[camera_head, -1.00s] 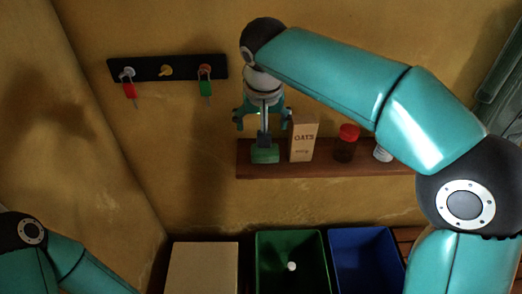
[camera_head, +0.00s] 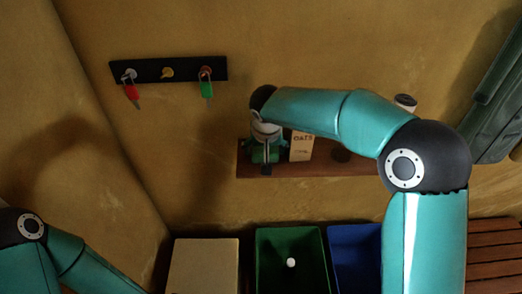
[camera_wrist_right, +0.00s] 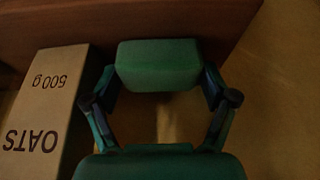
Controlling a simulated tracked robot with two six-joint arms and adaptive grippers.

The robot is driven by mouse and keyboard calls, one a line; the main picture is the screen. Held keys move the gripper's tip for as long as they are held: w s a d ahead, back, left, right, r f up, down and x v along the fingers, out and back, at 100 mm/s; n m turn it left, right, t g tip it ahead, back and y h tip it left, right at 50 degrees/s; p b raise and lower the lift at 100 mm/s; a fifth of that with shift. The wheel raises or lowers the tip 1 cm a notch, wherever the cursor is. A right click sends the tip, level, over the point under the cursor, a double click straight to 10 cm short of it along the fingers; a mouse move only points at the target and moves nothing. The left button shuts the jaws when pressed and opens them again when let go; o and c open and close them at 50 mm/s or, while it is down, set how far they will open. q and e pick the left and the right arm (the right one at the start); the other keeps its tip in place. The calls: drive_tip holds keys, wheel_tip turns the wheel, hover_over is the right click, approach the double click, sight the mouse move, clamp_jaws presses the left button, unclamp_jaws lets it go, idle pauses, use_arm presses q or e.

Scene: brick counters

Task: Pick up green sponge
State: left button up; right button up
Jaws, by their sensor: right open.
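The green sponge (camera_wrist_right: 158,65) is a block on the wooden shelf, seen in the right wrist view. My right gripper (camera_wrist_right: 160,78) is open, with one finger at each side of the sponge. Whether the fingers touch it I cannot tell. In the head view my right gripper (camera_head: 266,158) is at the left end of the shelf (camera_head: 318,170) and largely covers the sponge. My left arm shows at the lower left of the head view; its gripper is out of view.
An oats box (camera_head: 301,146) stands just right of the gripper, and close beside it in the wrist view (camera_wrist_right: 40,110). A key rack (camera_head: 168,69) hangs on the wall. Below are a beige box (camera_head: 205,265), a green bin (camera_head: 262,270) and a blue bin (camera_head: 350,240).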

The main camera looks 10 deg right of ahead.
drive_tip(key=shift+w+f, duration=0.1)
drive_tip(key=shift+f, duration=0.05)
drive_tip(key=c, duration=0.6)
drive_tip(key=shift+r, duration=0.2)
wheel_tip(320, 180, up, 8)
drive_tip(key=shift+r, duration=0.2)
wheel_tip(320, 180, up, 11)
drive_tip(key=p, duration=0.1)
drive_tip(key=shift+r, duration=0.15)
